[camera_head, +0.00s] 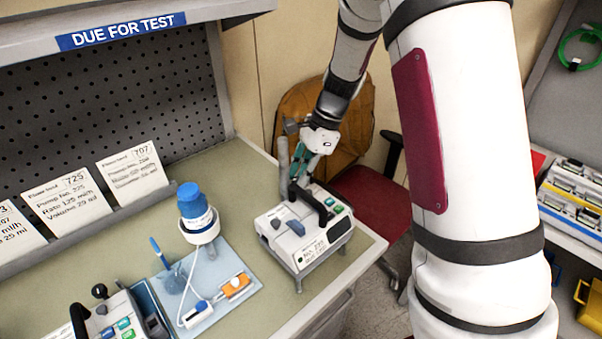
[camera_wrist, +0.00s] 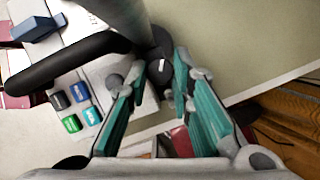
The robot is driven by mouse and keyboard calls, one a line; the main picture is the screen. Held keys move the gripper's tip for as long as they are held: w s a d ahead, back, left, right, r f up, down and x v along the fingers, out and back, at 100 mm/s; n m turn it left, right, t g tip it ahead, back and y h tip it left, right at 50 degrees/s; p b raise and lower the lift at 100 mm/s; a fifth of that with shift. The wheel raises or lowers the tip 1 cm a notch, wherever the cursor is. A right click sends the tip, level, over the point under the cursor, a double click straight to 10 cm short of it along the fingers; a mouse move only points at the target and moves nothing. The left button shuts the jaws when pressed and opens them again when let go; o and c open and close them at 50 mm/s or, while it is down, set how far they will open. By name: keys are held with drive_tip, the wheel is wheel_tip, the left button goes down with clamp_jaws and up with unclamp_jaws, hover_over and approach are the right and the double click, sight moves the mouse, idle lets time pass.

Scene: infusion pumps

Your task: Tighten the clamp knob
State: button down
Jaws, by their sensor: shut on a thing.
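The white infusion pump (camera_head: 305,236), labelled No. 225, stands on the bench near its right edge. A grey pole (camera_head: 284,170) rises behind it; the pole also shows at the top of the wrist view (camera_wrist: 118,14). The black clamp knob (camera_wrist: 159,70) sits beside the pole, with a small white mark on its face. My gripper (camera_head: 299,172) reaches down behind the pump. Its teal fingers (camera_wrist: 160,84) are shut on the knob, one on each side. In the head view the knob is mostly hidden by the fingers.
The pump's black carrying handle (camera_wrist: 70,68) lies close to the left finger. A blue tray (camera_head: 208,292) with a blue-capped bottle (camera_head: 193,200) stands left of the pump. Another pump (camera_head: 110,318) is at the lower left. A red chair (camera_head: 373,205) is beyond the bench edge.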

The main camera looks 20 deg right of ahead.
idle(0.4)
drive_tip(key=c, duration=1.7)
unclamp_jaws()
drive_tip(key=shift+r, duration=0.1)
drive_tip(key=v, duration=1.2)
